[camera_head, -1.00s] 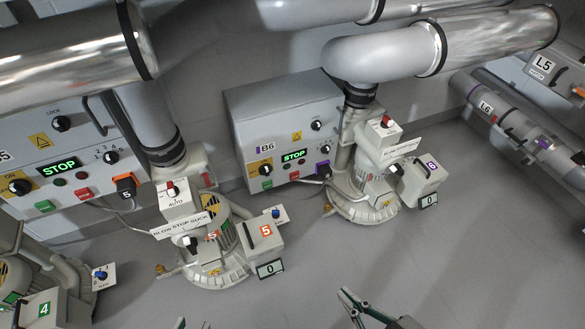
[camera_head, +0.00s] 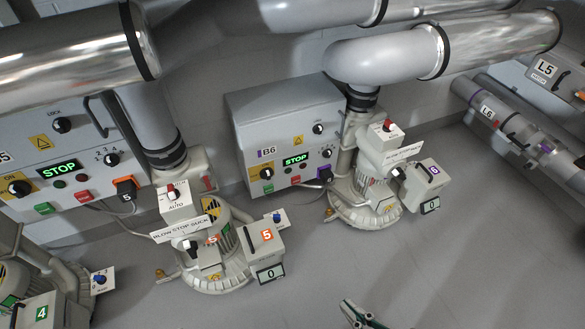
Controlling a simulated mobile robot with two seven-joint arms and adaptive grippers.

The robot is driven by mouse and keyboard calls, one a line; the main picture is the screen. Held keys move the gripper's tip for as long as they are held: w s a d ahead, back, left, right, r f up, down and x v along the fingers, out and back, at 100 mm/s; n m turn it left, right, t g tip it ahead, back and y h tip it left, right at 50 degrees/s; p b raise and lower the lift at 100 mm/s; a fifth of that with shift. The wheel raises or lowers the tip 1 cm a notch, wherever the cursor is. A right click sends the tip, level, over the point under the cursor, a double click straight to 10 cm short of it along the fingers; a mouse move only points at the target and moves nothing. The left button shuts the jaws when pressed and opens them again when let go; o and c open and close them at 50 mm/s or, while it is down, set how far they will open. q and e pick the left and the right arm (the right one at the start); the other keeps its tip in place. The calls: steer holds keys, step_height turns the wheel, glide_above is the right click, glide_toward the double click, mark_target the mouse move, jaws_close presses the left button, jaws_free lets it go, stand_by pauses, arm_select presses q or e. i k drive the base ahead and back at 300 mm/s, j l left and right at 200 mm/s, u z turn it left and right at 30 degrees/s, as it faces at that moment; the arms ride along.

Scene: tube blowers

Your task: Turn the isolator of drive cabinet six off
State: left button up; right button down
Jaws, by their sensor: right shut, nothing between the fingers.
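Drive cabinet six (camera_head: 245,128) is the grey box labelled B6, left of the middle in the head view. Its isolator is a black rotary knob on a yellow plate (camera_head: 267,173) at the lower left of the front panel. The knob's exact position is too small to read. The cabinet's display (camera_head: 295,161) shows a green STOP. My right gripper (camera_head: 358,314) is at the bottom edge, shut and empty, well in front of the cabinet and apart from it. My left gripper is out of view.
Blower six (camera_head: 365,205) stands to the right of the cabinet, with blower five (camera_head: 215,250) in front to the left. Cabinet five (camera_head: 50,140) is at the left. Large pipes (camera_head: 430,55) cross above. The floor (camera_head: 460,240) at the right is clear.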

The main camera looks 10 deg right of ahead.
mark_target(266, 173)
steer(key=i+l, duration=0.15)
steer(key=l, duration=0.2)
steer(key=i+l+u, duration=0.1)
steer(key=l, duration=0.25)
steer(key=i+l, duration=0.15)
steer(key=l, duration=0.25)
steer(key=i+l+u, duration=0.1)
steer(key=l, duration=0.25)
steer(key=i+l, duration=0.15)
steer(key=l, duration=0.25)
steer(key=l+u, duration=0.2)
steer(key=l, duration=0.2)
steer(key=i, duration=0.2)
